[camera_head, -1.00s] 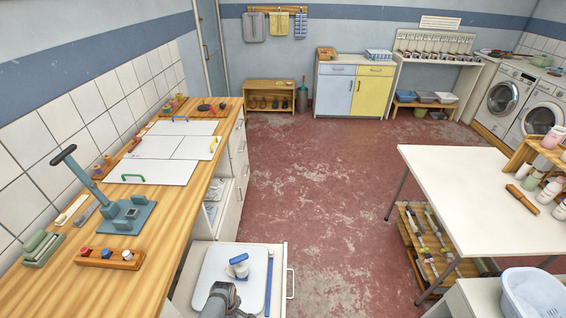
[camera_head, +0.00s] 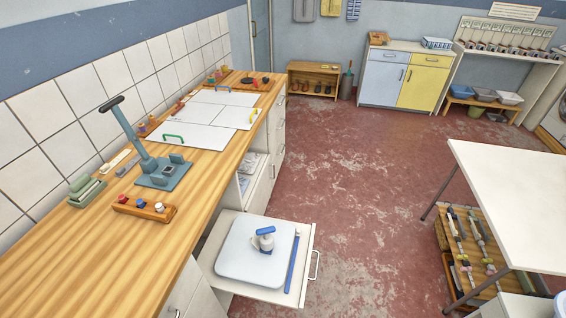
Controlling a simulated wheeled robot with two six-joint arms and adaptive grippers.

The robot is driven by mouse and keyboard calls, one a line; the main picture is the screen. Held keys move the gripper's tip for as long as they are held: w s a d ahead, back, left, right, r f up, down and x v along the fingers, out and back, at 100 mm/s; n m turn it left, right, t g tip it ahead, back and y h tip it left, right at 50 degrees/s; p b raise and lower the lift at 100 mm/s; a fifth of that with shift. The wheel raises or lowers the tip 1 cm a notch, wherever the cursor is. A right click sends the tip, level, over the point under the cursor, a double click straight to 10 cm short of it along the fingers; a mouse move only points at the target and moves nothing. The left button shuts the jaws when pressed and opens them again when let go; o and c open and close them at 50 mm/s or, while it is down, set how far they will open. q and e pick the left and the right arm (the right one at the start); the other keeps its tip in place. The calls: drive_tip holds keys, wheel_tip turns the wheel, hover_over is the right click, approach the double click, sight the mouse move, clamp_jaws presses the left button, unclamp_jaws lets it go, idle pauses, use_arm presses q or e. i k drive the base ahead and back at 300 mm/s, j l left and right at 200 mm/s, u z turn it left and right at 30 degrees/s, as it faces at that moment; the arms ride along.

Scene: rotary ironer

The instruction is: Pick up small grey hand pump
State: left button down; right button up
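A small grey object with a blue bar handle (camera_head: 263,240), which looks like the hand pump, stands on a pale, rounded square slab (camera_head: 235,264). The slab lies in a pulled-out white drawer (camera_head: 305,270) below the wooden counter. Nothing touches the object from above. Neither of my grippers shows in the view.
A long blue rod (camera_head: 292,262) lies beside the slab. On the counter (camera_head: 75,265) stand a teal lever device (camera_head: 160,172) and a wooden block with coloured knobs (camera_head: 144,208). A white table (camera_head: 520,195) stands at right. Red floor (camera_head: 365,200) between is clear.

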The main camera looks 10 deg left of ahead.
sight(266, 245)
drive_tip(key=u, duration=2.25)
drive_tip(key=l, duration=0.5)
drive_tip(key=k+l, duration=0.15)
drive_tip(key=l, duration=0.85)
drive_tip(key=k+l, duration=0.15)
drive_tip(key=l, duration=0.3)
